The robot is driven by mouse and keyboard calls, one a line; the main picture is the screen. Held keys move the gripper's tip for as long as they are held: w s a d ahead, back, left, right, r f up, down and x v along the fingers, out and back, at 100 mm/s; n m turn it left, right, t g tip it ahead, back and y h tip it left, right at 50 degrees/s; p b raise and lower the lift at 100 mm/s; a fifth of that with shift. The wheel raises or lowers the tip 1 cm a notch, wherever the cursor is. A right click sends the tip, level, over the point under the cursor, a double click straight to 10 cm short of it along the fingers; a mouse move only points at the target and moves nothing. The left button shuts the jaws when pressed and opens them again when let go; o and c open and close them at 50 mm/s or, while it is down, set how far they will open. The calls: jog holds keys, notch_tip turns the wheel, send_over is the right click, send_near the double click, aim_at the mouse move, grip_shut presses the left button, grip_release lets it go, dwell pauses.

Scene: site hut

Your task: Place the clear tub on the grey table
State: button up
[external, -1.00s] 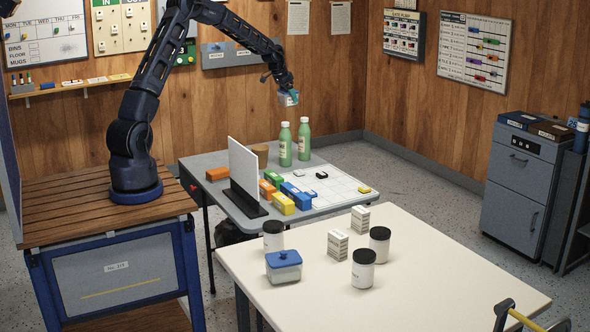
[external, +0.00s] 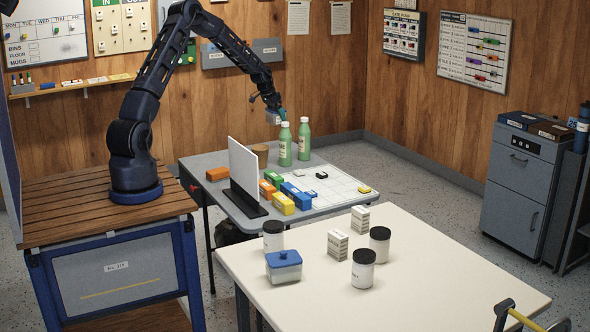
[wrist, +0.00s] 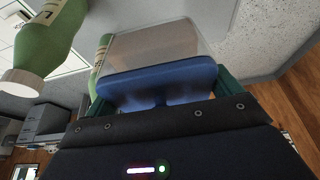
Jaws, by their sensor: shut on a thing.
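My gripper (external: 277,110) is shut on a clear tub with a blue lid (wrist: 155,82). In the wrist view the lid sits between the two green fingers and the clear body points away from the gripper. In the external view the held tub (external: 271,118) is small, above the far part of the grey table (external: 215,165) and left of the green bottles, apart from the tabletop. A similar clear tub with a blue lid (external: 284,270) stands on the cream table in front.
Two green bottles (external: 285,146) (external: 304,140) stand near the held tub. Jars and boxes stand on the cream table (external: 440,275).

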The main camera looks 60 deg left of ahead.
aim_at(269, 123)
notch_tip(269, 123, down, 15)
jog(key=shift+r, duration=0.1)
dwell(0.5)
jog(key=o, duration=0.9)
jog(key=shift+c, duration=0.2)
jog(key=v, duration=1)
jog(key=shift+s+r, duration=0.15)
jog(key=shift+r, duration=0.05)
jog(key=shift+s+r, duration=0.3)
jog(key=shift+r, duration=0.35)
jog(key=shift+d+r, duration=0.1)
